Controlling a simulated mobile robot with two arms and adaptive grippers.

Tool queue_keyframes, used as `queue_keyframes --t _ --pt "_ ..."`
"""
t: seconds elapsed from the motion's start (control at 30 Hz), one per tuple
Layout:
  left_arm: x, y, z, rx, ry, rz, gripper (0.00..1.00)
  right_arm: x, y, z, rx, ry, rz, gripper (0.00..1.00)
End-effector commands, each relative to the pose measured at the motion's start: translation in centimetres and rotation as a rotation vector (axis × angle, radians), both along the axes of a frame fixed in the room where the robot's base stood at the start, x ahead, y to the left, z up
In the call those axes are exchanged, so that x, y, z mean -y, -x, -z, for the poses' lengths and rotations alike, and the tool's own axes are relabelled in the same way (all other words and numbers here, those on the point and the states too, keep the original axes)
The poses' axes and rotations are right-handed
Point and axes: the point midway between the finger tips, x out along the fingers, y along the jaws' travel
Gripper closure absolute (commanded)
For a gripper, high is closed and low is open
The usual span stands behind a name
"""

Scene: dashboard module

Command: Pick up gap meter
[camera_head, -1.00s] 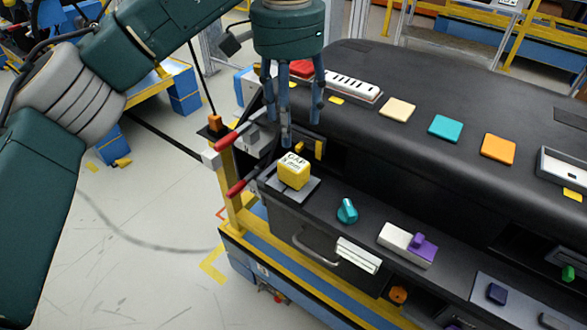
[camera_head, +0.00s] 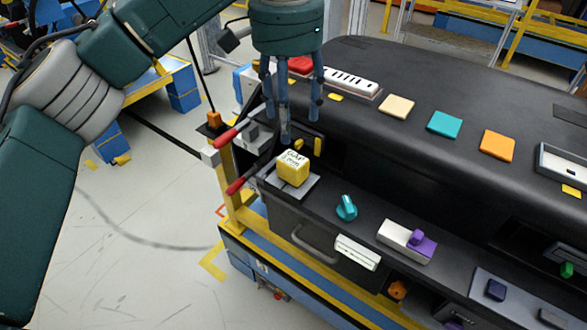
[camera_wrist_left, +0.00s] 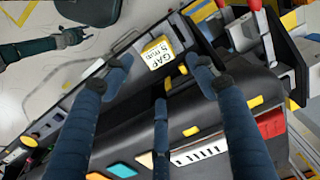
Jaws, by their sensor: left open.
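The gap meter (camera_head: 293,169) is a small yellow block with a white top lettered "GAP" and "mm". It sits on a grey plate (camera_head: 308,188) at the left end of the dashboard's front ledge. It also shows in the left wrist view (camera_wrist_left: 158,53), beyond the fingertips. My left gripper (camera_head: 288,125) is open and empty, pointing down above the gap meter and slightly behind it. In the left wrist view its spread fingers (camera_wrist_left: 160,85) show with nothing between them.
A teal knob (camera_head: 346,208) and a white block with a purple slider (camera_head: 407,241) stand right of the gap meter. Red-tipped levers (camera_head: 232,134) stick out at its left. The black dashboard top (camera_head: 400,80) rises behind, carrying coloured square tiles.

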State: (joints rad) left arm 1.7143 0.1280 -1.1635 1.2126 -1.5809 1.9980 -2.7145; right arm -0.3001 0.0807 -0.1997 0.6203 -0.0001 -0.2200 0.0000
Motion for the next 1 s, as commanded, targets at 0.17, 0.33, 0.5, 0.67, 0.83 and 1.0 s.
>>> queue_keyframes --t 0.17,0.33,0.5,0.67,0.83,1.0 --pt "0.0 0.0 0.0 0.000 0.000 0.000 0.42 0.0 0.0 0.0 0.000 0.001 0.000 0.60" --pt "-0.1 0.0 0.1 0.010 0.007 0.000 0.34 0.0 0.0 0.2 0.000 0.000 0.000 0.60" --pt "-1.2 0.4 0.3 0.121 0.083 -0.006 0.34 0.1 0.0 1.7 0.000 0.001 0.000 0.60" --pt "-2.2 2.0 0.2 0.238 0.175 -0.007 0.34 0.1 0.0 3.0 0.000 0.002 -0.001 0.60" --pt "-2.5 3.2 0.3 0.293 0.225 -0.005 0.34 0.1 0.0 3.4 0.000 0.001 0.000 0.60" --pt "-1.9 2.7 2.4 0.294 0.230 -0.005 0.34 0.0 0.0 2.8 0.000 0.000 0.000 0.60"
